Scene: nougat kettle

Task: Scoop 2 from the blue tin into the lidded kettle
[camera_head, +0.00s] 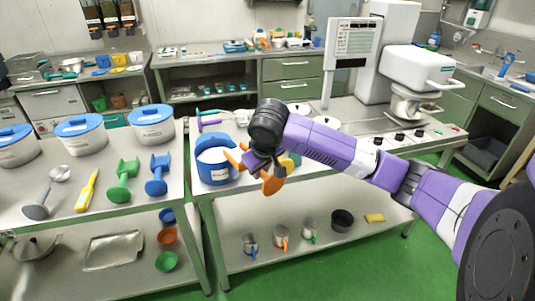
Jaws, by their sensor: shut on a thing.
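One orange part points toward the tin and another hangs down to the right. Whether the tool touches the tin or carries anything cannot be told. White round lids (326,123) show behind my arm; which vessel is the lidded kettle is unclear, as my arm hides part of that area.
On the left table stand several white tubs with blue lids (80,124), a green scoop (123,181), a blue scoop (157,174), a yellow tool (87,191) and a grey ladle (47,190). A white mixer-like machine (418,68) and a sign (351,40) stand at the back right.

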